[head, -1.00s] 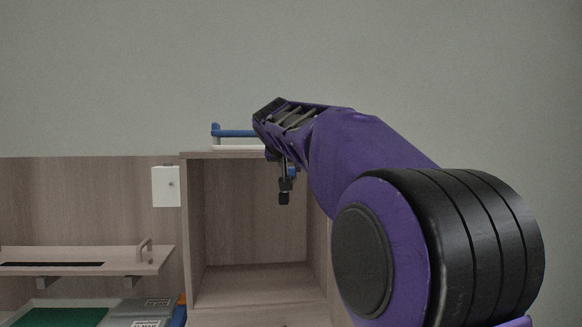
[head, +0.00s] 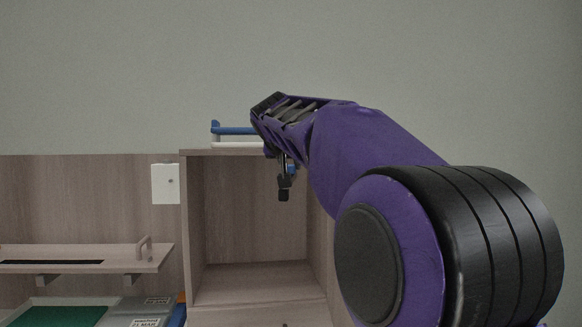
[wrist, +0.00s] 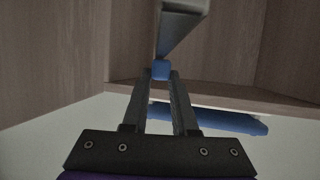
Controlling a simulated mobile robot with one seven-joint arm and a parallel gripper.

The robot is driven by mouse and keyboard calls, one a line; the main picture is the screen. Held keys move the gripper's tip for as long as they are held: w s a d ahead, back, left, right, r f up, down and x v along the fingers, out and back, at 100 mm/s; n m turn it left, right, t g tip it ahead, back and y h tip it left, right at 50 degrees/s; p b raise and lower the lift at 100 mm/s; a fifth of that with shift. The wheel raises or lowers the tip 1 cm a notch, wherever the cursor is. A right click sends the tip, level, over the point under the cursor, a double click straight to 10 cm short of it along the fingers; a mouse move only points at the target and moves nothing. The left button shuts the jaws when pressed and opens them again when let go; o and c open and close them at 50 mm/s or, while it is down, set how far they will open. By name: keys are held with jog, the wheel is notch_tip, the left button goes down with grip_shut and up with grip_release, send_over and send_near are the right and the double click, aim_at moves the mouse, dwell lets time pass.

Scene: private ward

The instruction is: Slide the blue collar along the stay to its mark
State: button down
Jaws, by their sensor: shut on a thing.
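The blue collar (wrist: 161,70) sits between my fingertips in the wrist view, at the near end of the grey stay (wrist: 179,28). My gripper (wrist: 160,77) is shut on the collar. In the head view my gripper (head: 285,185) hangs in front of the open cabinet, with a small patch of blue beside it. My arm hides much of this area. The stay cannot be made out clearly in the head view, and I cannot see the mark in either view.
The open wooden cabinet (head: 196,235) surrounds the work area. A white box (head: 165,184) is on the panel at left. A shelf with a handle (head: 130,262) and a green-surfaced tray (head: 60,316) lie lower left.

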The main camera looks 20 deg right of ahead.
jog(key=s+a+b, duration=0.2)
jog(key=s, duration=0.3)
jog(key=shift+s+a+b, duration=0.25)
jog(key=shift+a+b, duration=0.15)
jog(key=c, duration=0.7)
grip_release()
jog(key=shift+s+r, duration=0.1)
jog(key=shift+s, duration=0.05)
